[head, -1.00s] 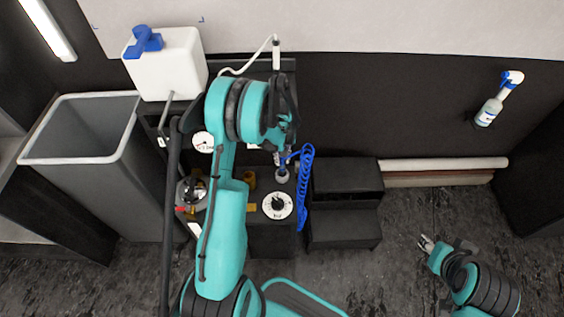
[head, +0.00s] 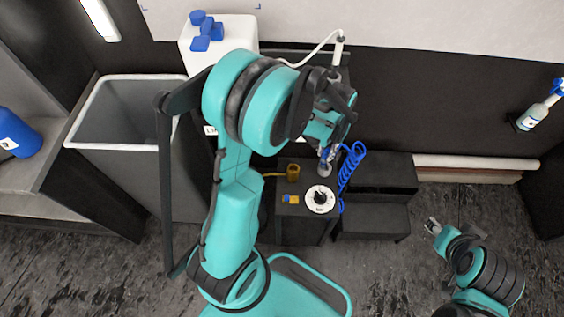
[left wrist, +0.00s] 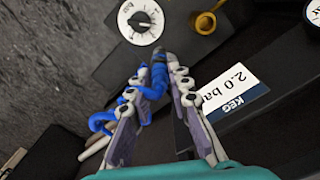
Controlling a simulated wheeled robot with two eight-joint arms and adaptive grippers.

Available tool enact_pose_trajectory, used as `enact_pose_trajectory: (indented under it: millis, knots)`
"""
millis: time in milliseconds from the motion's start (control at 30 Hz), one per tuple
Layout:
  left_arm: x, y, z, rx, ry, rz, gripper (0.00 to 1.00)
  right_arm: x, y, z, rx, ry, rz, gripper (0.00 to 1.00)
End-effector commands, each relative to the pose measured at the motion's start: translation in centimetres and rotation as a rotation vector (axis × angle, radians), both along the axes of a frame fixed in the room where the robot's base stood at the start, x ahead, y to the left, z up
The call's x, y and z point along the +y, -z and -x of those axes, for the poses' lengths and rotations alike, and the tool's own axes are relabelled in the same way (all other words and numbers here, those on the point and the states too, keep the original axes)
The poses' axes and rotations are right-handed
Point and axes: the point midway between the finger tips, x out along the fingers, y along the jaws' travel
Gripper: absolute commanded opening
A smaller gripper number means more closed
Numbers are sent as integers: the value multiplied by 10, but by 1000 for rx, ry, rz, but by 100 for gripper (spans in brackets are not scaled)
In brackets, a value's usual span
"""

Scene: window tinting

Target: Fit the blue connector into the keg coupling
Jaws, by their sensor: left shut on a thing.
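The blue connector (left wrist: 158,76) is between the fingers of my left gripper (left wrist: 166,98), which is shut on it. Its blue coiled hose shows in the head view (head: 351,166) and hangs to the right of the gripper. In the head view my left gripper (head: 329,150) points down over a small grey round fitting (head: 325,172) beside the dial. This fitting may be the keg coupling. The connector's dark tip is close to it, but I cannot tell whether they touch or are joined. My right gripper (head: 433,226) is low at the right, apart from everything.
A white dial (head: 320,199) and a brass-coloured cup (head: 293,173) sit on the dark stand. A label reading KEG 2.0 bar (left wrist: 235,98) is near the connector. A black step (head: 372,202) stands right of the stand, a grey bin (head: 112,147) left. Floor in front is clear.

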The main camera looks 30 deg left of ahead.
Motion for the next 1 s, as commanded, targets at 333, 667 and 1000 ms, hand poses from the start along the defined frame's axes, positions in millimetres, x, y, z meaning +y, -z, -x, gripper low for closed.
enact_pose_trajectory:
  millis: [333, 667, 1000]
  knots:
    - [77, 51, 17, 0, -3, 0, 0, 0, 30, 0, 0, 0, 0, 40]
    - [107, 71, 24, 0, 2, 0, 0, 0, 39, 0, 0, 0, 0, 40]
    - [106, 109, 24, 0, 2, 0, 0, 0, 58, 0, 0, 0, 0, 40]
